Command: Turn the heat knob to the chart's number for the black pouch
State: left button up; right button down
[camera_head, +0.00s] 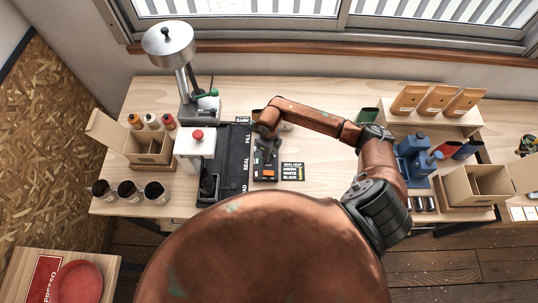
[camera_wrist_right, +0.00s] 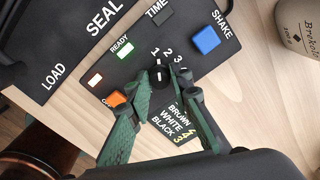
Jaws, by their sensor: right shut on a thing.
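The heat knob (camera_wrist_right: 160,77) is a small black dial with a white mark, on the dark control panel (camera_head: 265,172). Printed numbers 1, 2 and 3 show around its far side; any further numbers are hidden by a finger. The mark points roughly toward the 1 side. My right gripper (camera_wrist_right: 164,84) is shut on the knob with one dark green finger on each side; from the head it shows above the panel (camera_head: 265,140). My left gripper is not in view.
On the panel are an orange button (camera_wrist_right: 117,98), a blue SHAKE button (camera_wrist_right: 206,40) and a READY light (camera_wrist_right: 122,49). The sealer (camera_head: 195,150) stands left. A cardboard box (camera_head: 478,184) and blue machine (camera_head: 415,158) stand right. Bare table lies beyond the chart.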

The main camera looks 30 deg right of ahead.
jog(key=shift+s+d+f+m+b, duration=0.1)
jog(key=shift+m+b, duration=0.05)
jog(key=shift+m, duration=0.35)
jog(key=shift+s+d+f+m+b, duration=0.1)
jog(key=shift+m+b, duration=0.05)
jog(key=shift+m, duration=0.35)
jog(key=shift+a+m, duration=0.1)
jog(key=shift+m, duration=0.7)
jog(key=m+b, duration=0.1)
jog(key=m, duration=0.2)
jog(key=shift+m, duration=0.4)
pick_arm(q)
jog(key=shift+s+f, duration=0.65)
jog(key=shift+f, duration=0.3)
pick_arm(e)
jog(key=shift+s+f+m, duration=0.1)
jog(key=shift+s+m, duration=0.05)
jog(key=shift+m, duration=1.65)
jog(key=shift+a, duration=0.1)
jog(key=c, duration=2)
grip_release()
jog(key=shift+c, duration=0.2)
jog(key=o, duration=0.3)
jog(key=shift+w, duration=0.2)
